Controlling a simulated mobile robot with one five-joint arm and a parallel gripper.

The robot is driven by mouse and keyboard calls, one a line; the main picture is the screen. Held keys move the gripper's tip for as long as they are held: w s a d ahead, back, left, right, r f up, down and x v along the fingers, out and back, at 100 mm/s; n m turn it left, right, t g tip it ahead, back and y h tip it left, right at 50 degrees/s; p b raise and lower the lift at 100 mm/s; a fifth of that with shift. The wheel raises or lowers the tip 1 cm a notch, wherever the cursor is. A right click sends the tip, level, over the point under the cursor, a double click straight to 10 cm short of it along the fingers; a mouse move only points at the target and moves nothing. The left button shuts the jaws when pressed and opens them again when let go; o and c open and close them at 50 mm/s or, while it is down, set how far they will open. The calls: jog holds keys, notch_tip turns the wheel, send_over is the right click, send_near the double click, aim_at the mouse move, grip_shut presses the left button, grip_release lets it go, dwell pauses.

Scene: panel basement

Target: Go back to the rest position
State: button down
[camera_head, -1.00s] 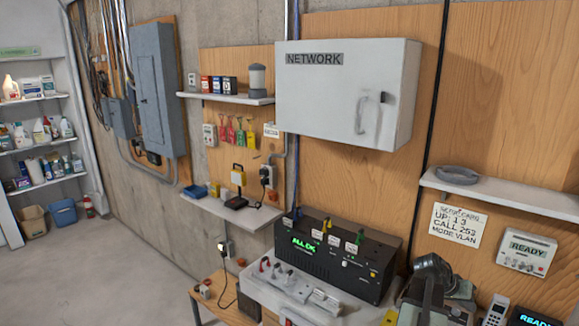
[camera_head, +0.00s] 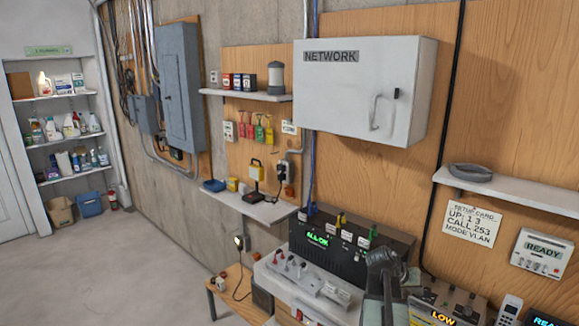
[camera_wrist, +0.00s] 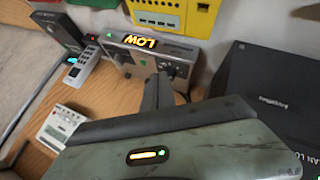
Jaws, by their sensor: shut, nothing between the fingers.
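My gripper (camera_head: 384,262) shows in the head view at the lower right, in front of the black box (camera_head: 308,257) with the green ALL OK display. In the wrist view my gripper (camera_wrist: 158,95) points toward a grey device (camera_wrist: 172,60) with an orange LOW display. The fingers look shut and hold nothing. The LOW device also shows at the bottom edge of the head view (camera_head: 440,312). The wrist's own body covers the lower part of the wrist view.
A NETWORK cabinet (camera_head: 355,90) juts from the wall above the bench. A shelf (camera_head: 520,193) is at the right. The wrist view shows a handset (camera_wrist: 82,70), a white device (camera_wrist: 62,125), a yellow crate (camera_wrist: 160,14) and a dark box (camera_wrist: 265,110). Open floor (camera_head: 110,270) is at the left.

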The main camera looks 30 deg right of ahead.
jog(key=w+a+f+n+t, duration=0.1)
jog(key=w+a, duration=0.3)
jog(key=a, duration=0.2)
jog(key=w+a+f+n+y, duration=0.1)
jog(key=w+a, duration=0.4)
jog(key=a, duration=0.1)
jog(key=w+a+f+n+t+b, duration=0.1)
jog(key=w+a, duration=0.3)
jog(key=a, duration=0.1)
jog(key=shift+w+a+f+t+y, duration=0.2)
jog(key=shift+a+f+t+y, duration=0.1)
jog(key=shift+a, duration=0.1)
jog(key=w+a+f+n+y+b, duration=0.1)
jog(key=w+a+f+n+y, duration=0.1)
jog(key=a, duration=1.2)
jog(key=w+a+f+n+y+b, duration=0.1)
jog(key=w+a+f+n+y, duration=0.15)
jog(key=a, duration=1.15)
jog(key=s+a+f+n+g+y, duration=0.1)
jog(key=s+a+n+y, duration=0.2)
jog(key=s+a, duration=0.3)
jog(key=a, duration=0.3)
jog(key=shift+s+a+f, duration=0.2)
jog(key=shift+a+f, duration=0.15)
